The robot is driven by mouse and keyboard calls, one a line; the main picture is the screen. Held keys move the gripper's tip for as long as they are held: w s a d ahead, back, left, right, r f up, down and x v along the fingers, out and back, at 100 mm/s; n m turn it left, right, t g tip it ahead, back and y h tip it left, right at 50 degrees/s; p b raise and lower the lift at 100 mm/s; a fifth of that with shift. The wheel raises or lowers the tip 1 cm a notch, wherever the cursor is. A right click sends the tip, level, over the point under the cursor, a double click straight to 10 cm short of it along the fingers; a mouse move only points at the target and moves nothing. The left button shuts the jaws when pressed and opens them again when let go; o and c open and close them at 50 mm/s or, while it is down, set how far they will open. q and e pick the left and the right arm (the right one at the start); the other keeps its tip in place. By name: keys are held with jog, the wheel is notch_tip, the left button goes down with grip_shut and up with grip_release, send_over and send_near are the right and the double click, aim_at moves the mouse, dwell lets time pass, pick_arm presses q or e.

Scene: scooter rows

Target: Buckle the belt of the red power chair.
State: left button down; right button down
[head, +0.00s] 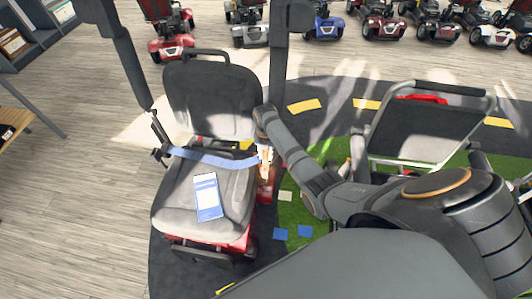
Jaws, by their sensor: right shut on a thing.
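The red power chair (215,120) has a dark grey backrest and a light grey seat, with red base parts below. Its blue belt (215,159) lies across the seat from the left side to the right side. A small dark part (158,154) sits at the belt's left end; I cannot tell its details. My right gripper (263,158) is at the belt's right end, beside the seat, shut on the belt. The belt's end and any buckle there are mostly hidden by it. My left gripper is not in view.
A white and blue card (207,197) lies on the seat. A folded grey chair (425,130) stands at the right, partly behind my right arm. Scooters (385,25) line the back. Shelves (40,30) stand at the left. The wooden floor left of the chair is clear.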

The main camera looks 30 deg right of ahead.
aim_at(266, 162)
jog(key=shift+p, duration=0.3)
dwell(0.5)
jog(key=shift+f, duration=0.25)
dwell(0.3)
jog(key=shift+f+b, duration=0.85)
jog(key=shift+f, duration=0.1)
jog(key=shift+s+f+b, duration=0.15)
jog(key=shift+f+b, duration=0.85)
jog(key=shift+f, duration=0.25)
jog(key=shift+f, duration=0.1)
jog(key=shift+d+f, duration=0.1)
jog(key=shift+f, duration=0.35)
